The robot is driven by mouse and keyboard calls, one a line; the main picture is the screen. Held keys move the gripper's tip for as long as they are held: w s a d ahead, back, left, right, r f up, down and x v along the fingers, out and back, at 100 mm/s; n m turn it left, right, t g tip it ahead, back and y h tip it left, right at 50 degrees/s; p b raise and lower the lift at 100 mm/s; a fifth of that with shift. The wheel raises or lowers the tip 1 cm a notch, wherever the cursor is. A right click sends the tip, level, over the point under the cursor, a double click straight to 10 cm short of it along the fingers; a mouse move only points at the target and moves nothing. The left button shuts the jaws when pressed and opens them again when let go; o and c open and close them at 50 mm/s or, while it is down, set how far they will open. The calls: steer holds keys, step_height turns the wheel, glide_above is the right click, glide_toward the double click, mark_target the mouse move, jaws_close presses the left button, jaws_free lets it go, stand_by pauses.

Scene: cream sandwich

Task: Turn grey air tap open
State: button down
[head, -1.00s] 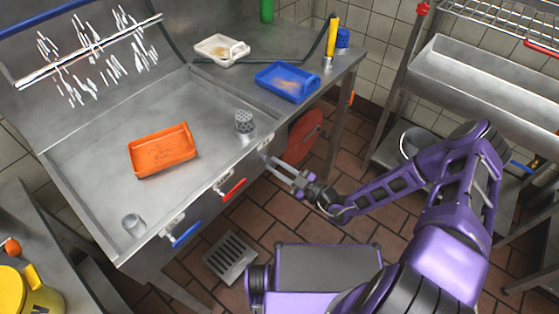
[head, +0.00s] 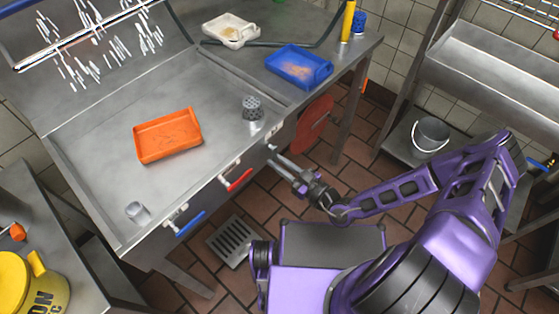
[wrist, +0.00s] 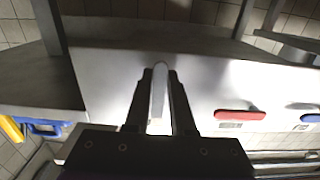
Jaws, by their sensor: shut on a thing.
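The grey air tap's lever (wrist: 159,92) shows in the wrist view as a rounded pale bar, pointing away from the camera along the fingers. It lies between the two fingers of my gripper (wrist: 161,76), which is shut on it. In the head view my gripper (head: 273,156) reaches the front panel of the steel sink, to the right of the red tap handle (head: 238,180). The grey lever is mostly hidden there by the fingers, and its exact angle is hard to tell.
The red tap handle also shows in the wrist view (wrist: 240,115), near the blue tap handle (wrist: 310,118). The sink holds an orange tray (head: 168,134) and a perforated metal cup (head: 252,107). A blue tray (head: 299,67) sits on the counter. A red disc (head: 315,122) hangs nearby.

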steer(key=c, duration=0.8)
jaws_free()
steer(key=shift+o, duration=0.2)
steer(key=v, duration=1.7)
steer(key=shift+s+b, duration=0.2)
steer(key=shift+b, duration=0.15)
steer(key=shift+d, duration=0.15)
